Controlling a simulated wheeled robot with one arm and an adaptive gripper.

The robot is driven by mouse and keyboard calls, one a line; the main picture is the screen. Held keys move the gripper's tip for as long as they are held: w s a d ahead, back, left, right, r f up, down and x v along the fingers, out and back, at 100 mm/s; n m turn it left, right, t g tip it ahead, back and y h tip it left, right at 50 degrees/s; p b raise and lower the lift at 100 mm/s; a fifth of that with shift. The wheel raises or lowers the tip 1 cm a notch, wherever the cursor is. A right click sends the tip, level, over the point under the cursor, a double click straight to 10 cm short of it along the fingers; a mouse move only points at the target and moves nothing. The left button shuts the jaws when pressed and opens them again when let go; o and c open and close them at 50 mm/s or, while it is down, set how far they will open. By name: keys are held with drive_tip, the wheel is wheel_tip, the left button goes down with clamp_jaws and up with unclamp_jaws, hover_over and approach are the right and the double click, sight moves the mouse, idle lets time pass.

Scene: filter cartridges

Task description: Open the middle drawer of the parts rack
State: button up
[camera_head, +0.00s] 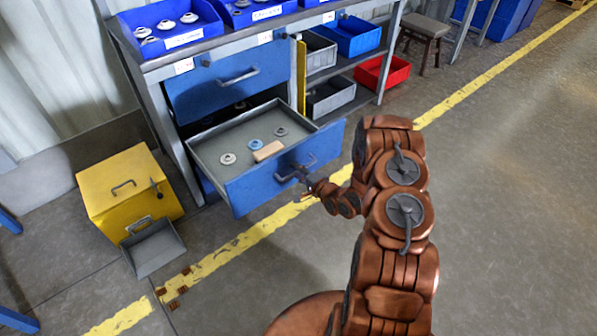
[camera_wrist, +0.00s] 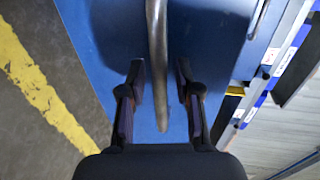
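The parts rack (camera_head: 150,95) is a grey frame with blue drawers. Its middle drawer (camera_head: 215,150) is pulled well out, and its blue front faces my arm. Inside lie a few ring-shaped parts and a tan block. The drawer's handle (camera_head: 287,174) is a grey bar, partly hidden by my gripper in the head view. My gripper (camera_head: 300,177) is at this handle. In the wrist view, my gripper (camera_wrist: 160,85) has its fingers on either side of the handle (camera_wrist: 157,60), with blue gaps visible on both sides. It is open and holds nothing.
The closed upper drawer (camera_head: 228,80) is above. Blue bins (camera_head: 170,25) stand on top. A yellow box (camera_head: 125,190) stands left of the rack. The floor at right is clear.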

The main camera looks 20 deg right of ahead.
idle(0.3)
drive_tip(key=v, duration=1.2)
idle(0.5)
